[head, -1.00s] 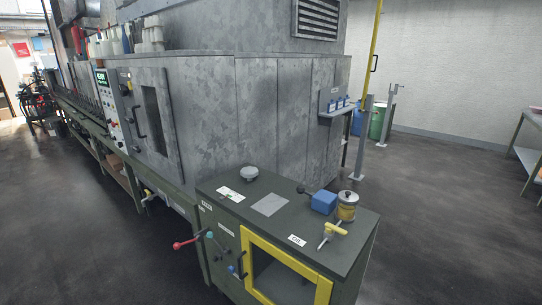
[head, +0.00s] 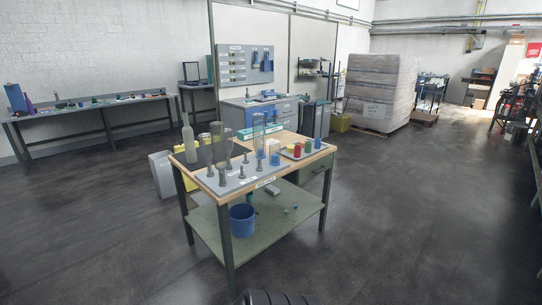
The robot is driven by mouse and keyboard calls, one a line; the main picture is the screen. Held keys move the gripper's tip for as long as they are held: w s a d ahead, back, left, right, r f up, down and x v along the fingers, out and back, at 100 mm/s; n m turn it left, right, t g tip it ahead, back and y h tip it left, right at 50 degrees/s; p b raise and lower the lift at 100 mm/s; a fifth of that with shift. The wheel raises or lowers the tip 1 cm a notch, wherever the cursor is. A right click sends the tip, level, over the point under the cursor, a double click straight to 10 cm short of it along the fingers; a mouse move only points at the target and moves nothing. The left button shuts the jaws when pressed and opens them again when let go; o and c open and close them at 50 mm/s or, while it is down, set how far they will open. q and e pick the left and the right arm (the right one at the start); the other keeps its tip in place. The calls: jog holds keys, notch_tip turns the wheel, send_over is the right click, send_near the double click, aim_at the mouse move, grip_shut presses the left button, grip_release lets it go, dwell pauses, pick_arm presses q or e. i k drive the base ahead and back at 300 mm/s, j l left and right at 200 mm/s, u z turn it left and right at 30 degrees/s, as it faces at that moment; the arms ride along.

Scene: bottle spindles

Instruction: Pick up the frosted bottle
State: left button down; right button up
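A pale, whitish frosted-looking bottle (head: 189,140) stands upright at the left end of a wood-topped table (head: 183,165) in the head view. It is on a dark mat, beside a grey spindle board (head: 236,186). Clear or smoky tall bottles (head: 218,150) stand upside down or upright over spindles on the board; I cannot tell which. Several short grey spindles (head: 222,178) stand bare along the board's front. Neither of my grippers is in view, and the bottle stands clear of any arm.
A blue bucket (head: 242,220) stands on the lower shelf (head: 270,219). A grey bin (head: 161,174) stands behind the table's left end. Open dark floor lies in front and on both sides.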

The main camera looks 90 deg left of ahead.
aim_at(217, 128)
jog(key=u, duration=3.2)
